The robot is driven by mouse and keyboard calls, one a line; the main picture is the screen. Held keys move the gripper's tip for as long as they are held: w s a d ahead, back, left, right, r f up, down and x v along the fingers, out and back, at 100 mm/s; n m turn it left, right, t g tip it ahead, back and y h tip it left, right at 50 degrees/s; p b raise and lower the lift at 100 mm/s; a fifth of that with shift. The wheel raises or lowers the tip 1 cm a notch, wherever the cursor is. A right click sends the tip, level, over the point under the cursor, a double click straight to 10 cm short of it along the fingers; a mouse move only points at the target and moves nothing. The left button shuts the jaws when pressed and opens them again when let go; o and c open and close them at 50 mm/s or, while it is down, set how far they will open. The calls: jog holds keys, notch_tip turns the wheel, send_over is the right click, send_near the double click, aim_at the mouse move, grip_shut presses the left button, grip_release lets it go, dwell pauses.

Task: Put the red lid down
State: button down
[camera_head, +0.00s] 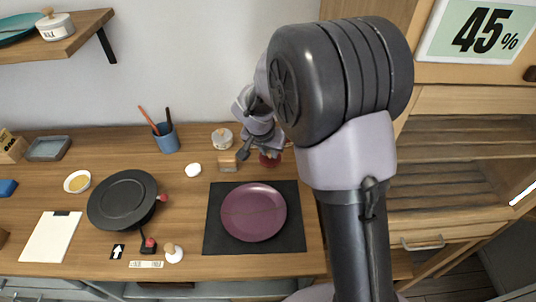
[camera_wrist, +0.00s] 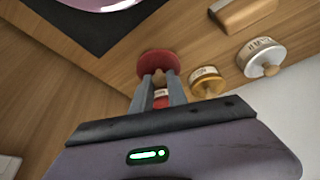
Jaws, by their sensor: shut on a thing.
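The red lid (camera_wrist: 157,63) is a round red disc with a small wooden knob, seen in the wrist view at the far end of my fingers. My gripper (camera_wrist: 160,80) is shut on the lid's knob. A small red thing with a white label (camera_wrist: 161,95) shows between the fingers; most of it is hidden. In the head view my gripper (camera_head: 262,146) is low over the back of the table, right of the wooden block. Something red (camera_head: 270,160) shows just below it, partly hidden by the arm. I cannot tell whether the lid touches the table.
A lidded jar (camera_head: 222,139) and a wooden block (camera_head: 228,163) stand close left of my gripper. A purple plate (camera_head: 254,212) lies on a dark mat (camera_head: 215,240) in front. A blue cup (camera_head: 167,139) stands further left.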

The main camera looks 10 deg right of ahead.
aim_at(269, 158)
jog(key=shift+f+b, duration=0.65)
jog(key=shift+f, duration=0.95)
jog(key=shift+s, duration=0.1)
jog(key=shift+f, duration=0.15)
jog(key=c, duration=1.3)
grip_release()
